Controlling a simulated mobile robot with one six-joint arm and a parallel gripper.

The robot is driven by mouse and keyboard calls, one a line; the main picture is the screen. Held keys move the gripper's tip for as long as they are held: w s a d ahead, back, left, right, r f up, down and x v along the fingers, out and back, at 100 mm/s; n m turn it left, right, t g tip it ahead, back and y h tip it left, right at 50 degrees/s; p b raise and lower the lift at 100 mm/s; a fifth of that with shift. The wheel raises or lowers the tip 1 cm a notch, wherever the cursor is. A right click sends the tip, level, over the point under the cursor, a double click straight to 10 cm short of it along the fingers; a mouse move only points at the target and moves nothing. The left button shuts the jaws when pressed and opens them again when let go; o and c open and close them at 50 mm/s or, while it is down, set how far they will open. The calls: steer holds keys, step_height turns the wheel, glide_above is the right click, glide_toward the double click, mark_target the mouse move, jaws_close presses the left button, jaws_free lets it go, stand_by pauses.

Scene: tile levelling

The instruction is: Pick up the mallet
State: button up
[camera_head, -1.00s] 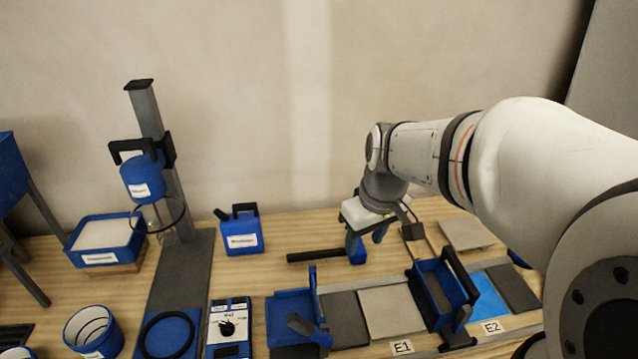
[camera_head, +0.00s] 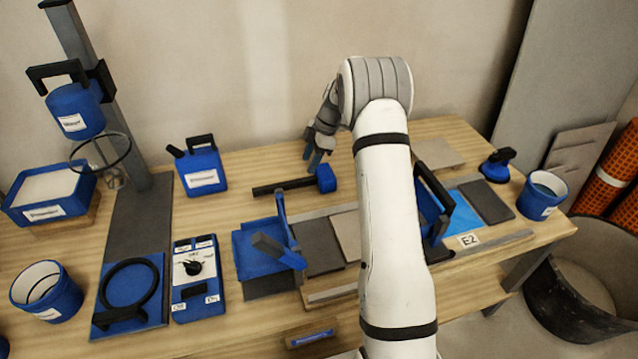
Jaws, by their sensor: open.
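The mallet (camera_head: 290,186) lies on the wooden table behind the row of tiles. Its black handle points left and its blue head (camera_head: 326,178) is at the right end. My arm hides part of the tile row and the table to the right of the mallet.
A blue jug (camera_head: 203,172) stands left of the mallet. A blue bracket-like tool (camera_head: 268,250) and grey tiles (camera_head: 322,245) lie in front. The table between jug and mallet is clear.

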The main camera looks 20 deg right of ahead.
mark_target(302, 179)
steer(key=x, duration=0.8)
steer(key=shift+s, duration=0.3)
steer(key=shift+r, duration=0.1)
steer(key=shift+c, duration=0.3)
jaws_close()
